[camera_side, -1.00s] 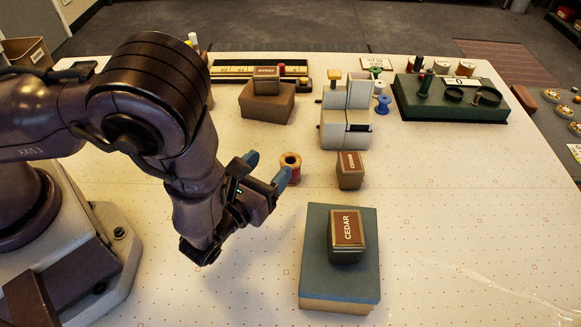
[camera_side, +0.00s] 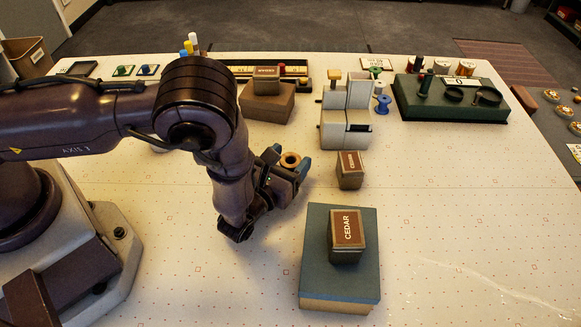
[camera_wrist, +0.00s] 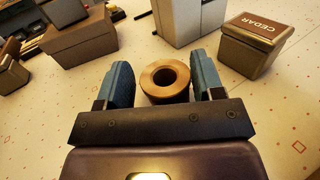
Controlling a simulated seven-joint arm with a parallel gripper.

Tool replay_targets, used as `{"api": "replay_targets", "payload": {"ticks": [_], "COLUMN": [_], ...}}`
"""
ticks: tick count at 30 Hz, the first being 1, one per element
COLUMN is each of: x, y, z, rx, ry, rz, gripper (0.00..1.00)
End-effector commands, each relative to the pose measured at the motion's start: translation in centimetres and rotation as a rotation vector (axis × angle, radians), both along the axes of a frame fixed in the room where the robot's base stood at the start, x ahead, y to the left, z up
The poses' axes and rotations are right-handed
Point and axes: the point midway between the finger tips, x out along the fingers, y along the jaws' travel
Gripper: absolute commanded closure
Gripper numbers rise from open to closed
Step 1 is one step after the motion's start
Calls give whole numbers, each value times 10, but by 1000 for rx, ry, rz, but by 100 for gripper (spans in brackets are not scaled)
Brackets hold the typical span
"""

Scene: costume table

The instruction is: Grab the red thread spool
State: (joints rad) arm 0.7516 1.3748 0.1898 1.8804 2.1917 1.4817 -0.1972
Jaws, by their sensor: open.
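A thread spool with a round wooden top (camera_side: 290,160) stands upright on the table. In the earlier side view its thread looks red; now my gripper hides most of the thread. In the wrist view the wooden top and its dark centre hole (camera_wrist: 165,82) show between the two blue fingers. My gripper (camera_side: 287,163) is open around the spool, low over the table, with a finger on either side. In the wrist view my gripper (camera_wrist: 163,75) has a visible gap on each side of the wooden top.
A small CEDAR box (camera_side: 351,169) stands just right of the spool. A larger CEDAR box (camera_side: 347,237) sits on a blue-topped block (camera_side: 315,275) in front. Grey blocks (camera_side: 333,136) and a brown box (camera_side: 266,103) stand behind. The right side of the table is mostly clear.

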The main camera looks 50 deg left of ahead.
Motion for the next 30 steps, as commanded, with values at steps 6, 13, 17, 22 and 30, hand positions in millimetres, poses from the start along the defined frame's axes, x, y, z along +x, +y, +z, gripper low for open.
{"api": "replay_targets", "payload": {"ticks": [6,13,17,22,30], "x": [0,-1,-1,0,0], "y": [0,0,0,-1,-1], "z": [0,0,0,8,54], "rx": [1,1,1,0,-2], "ry": [0,1,1,0,-3], "rz": [0,0,0,-1,0], "gripper": [52,79,79,79,79]}}
